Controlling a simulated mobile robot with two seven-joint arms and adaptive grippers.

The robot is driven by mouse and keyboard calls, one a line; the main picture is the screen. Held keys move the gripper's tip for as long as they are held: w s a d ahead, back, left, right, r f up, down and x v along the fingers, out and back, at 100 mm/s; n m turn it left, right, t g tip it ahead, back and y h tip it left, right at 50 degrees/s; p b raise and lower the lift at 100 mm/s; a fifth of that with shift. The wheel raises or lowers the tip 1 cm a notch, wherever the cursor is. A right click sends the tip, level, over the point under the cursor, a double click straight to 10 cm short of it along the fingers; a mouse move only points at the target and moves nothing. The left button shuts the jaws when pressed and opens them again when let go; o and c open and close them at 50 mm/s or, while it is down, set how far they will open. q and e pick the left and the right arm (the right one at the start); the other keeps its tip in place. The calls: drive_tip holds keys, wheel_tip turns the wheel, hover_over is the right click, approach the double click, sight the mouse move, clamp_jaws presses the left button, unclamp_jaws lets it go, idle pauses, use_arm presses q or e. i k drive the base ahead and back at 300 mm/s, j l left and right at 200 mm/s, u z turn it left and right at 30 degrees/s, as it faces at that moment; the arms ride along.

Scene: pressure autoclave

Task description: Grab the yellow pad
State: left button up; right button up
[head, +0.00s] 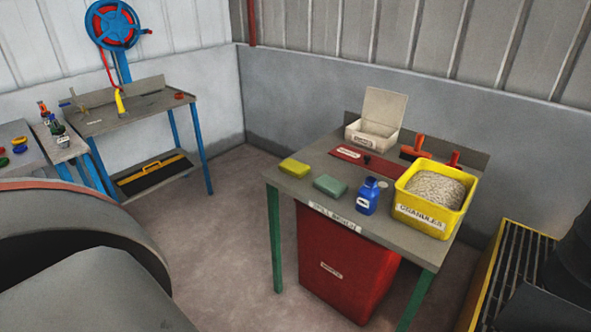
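The yellow pad (295,168) lies flat on the left part of the grey workbench top (318,190), near its left edge. A green pad (330,186) lies to its right and a little closer to the front edge. Neither of my grippers shows in the head view. Nothing touches or covers the yellow pad.
The bench also holds a blue bottle (367,197), a yellow granules bin (433,200), a red mat (366,160) and an open white box (376,128). A red waste bin (345,265) stands underneath. A large dark cylinder (70,240) fills the lower left. Floor (225,235) is clear between.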

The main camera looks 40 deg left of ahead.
sight(298, 170)
drive_tip(key=u, duration=1.3)
drive_tip(key=j+z, duration=0.1)
drive_tip(key=z, duration=0.35)
drive_tip(key=i+j+z, duration=0.1)
drive_tip(key=z, duration=0.35)
drive_tip(key=j+z, duration=0.15)
drive_tip(key=z, duration=0.3)
drive_tip(key=j+z, duration=0.65)
drive_tip(key=j, duration=0.25)
drive_tip(key=k+j+z, duration=0.1)
drive_tip(key=j, duration=0.2)
drive_tip(key=k+j+z, duration=0.1)
drive_tip(key=j, duration=0.2)
drive_tip(key=k+j+z, duration=0.1)
drive_tip(key=j, duration=0.2)
